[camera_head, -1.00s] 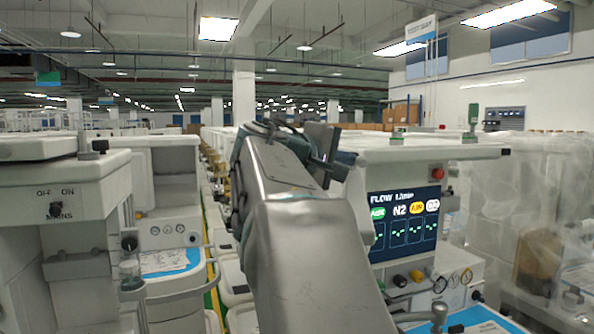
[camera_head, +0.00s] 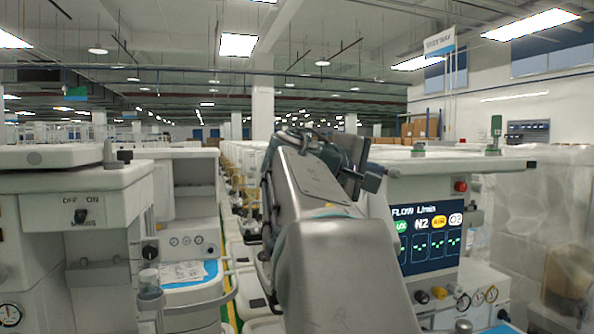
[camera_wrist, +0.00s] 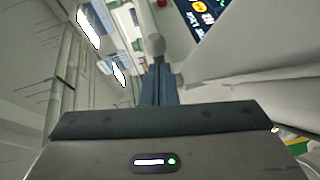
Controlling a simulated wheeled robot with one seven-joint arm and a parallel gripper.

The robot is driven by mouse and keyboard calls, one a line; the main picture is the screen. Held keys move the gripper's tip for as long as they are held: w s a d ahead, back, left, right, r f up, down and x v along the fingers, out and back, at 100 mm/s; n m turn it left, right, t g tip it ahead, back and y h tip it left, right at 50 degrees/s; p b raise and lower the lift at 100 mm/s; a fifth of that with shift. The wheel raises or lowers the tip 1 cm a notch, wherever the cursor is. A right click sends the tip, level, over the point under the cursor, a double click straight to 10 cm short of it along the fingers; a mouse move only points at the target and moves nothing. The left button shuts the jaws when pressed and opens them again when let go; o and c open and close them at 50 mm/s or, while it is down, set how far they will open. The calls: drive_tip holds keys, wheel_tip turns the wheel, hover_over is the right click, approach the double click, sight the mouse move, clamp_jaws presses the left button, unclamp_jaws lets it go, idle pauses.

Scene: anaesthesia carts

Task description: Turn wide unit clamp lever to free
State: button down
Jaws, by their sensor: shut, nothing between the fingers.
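My gripper (camera_head: 372,180) is at the end of my raised arm, in front of the right-hand cart in the head view. In the wrist view its fingers (camera_wrist: 158,82) are together, with nothing held between them. A grey rounded knob (camera_wrist: 155,45) shows just past the fingertips; I cannot tell if they touch. The right-hand cart (camera_head: 440,166) has a wide pale top and a flow display (camera_head: 430,236). I cannot make out a clamp lever for certain in either view. My arm hides part of this cart's left side.
A narrow gap runs between the carts. Wrapped goods (camera_head: 550,215) stand at the right.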

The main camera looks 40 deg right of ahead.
drive_tip(key=a, duration=0.1)
drive_tip(key=w+a, duration=0.1)
drive_tip(key=a, duration=0.1)
drive_tip(key=a+r, duration=0.1)
drive_tip(key=a, duration=0.1)
drive_tip(key=shift+w+b, duration=0.25)
drive_tip(key=shift+b, duration=0.15)
drive_tip(key=s+a+r, duration=0.1)
drive_tip(key=s+a, duration=0.2)
drive_tip(key=a, duration=0.5)
drive_tip(key=w+a+f+n+t+y+p, duration=0.1)
drive_tip(key=w+a+f+t+y, duration=0.2)
drive_tip(key=f, duration=0.5)
drive_tip(key=w+a+f+n+y+p, duration=0.1)
drive_tip(key=w+a+f+y, duration=0.25)
drive_tip(key=f, duration=0.35)
drive_tip(key=w+a+f+n+t+y+p, duration=0.15)
drive_tip(key=a+f, duration=0.25)
drive_tip(key=f, duration=0.4)
drive_tip(key=s+a+f+m+y+p, duration=0.1)
drive_tip(key=a+f+y, duration=0.3)
drive_tip(key=a+f, duration=0.4)
drive_tip(key=s+a+f+g+y+p, duration=0.1)
drive_tip(key=s+a+f+y, duration=0.3)
drive_tip(key=a+f, duration=0.4)
drive_tip(key=shift+f+m, duration=0.35)
drive_tip(key=shift+f, duration=0.25)
drive_tip(key=shift+s, duration=0.15)
